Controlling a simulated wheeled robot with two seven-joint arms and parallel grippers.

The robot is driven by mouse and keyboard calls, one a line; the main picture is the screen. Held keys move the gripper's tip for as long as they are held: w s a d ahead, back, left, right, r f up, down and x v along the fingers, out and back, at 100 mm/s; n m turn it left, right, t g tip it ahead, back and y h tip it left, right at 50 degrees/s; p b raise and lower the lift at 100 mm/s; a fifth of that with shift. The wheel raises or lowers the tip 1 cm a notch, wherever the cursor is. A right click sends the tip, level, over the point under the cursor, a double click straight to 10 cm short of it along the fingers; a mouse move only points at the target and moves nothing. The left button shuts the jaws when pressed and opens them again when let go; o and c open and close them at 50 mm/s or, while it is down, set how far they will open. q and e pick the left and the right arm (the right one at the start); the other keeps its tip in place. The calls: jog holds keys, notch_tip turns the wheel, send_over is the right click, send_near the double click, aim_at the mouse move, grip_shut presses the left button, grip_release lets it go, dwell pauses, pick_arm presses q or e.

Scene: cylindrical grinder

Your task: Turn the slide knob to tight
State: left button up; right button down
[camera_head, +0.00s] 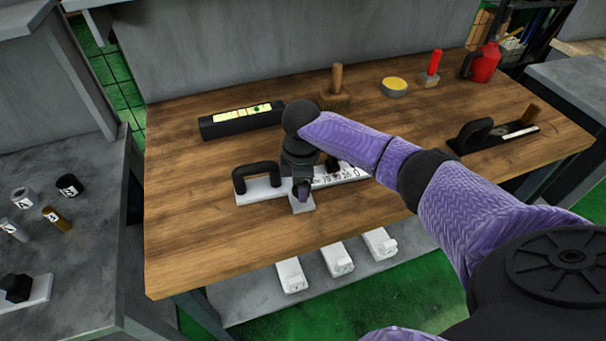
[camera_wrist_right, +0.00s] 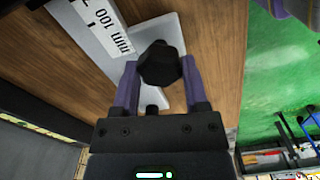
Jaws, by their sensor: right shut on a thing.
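The white scale bar with black numbers (camera_head: 340,176) lies on the wooden bench, with a black arched handle (camera_head: 255,174) at its left. A pale slide plate (camera_head: 302,207) shows at the front of the bar, beneath my right gripper (camera_head: 303,190). In the right wrist view, the dark faceted slide knob (camera_wrist_right: 161,65) sits between the two purple fingers of my right gripper (camera_wrist_right: 160,72), which is shut on it. The knob is hidden by the gripper in the head view. My left gripper is out of view.
A black level-like block (camera_head: 241,118), a brush (camera_head: 336,88), a yellow-topped tin (camera_head: 394,86) and a red oil can (camera_head: 483,62) stand toward the back of the bench. A black-handled tool (camera_head: 480,132) lies at right. The bench's front strip is clear.

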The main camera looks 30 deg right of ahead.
jog(key=shift+c, duration=0.5)
grip_release()
notch_tip(320, 180, up, 9)
jog(key=p, duration=0.3)
jog(key=shift+r, duration=0.4)
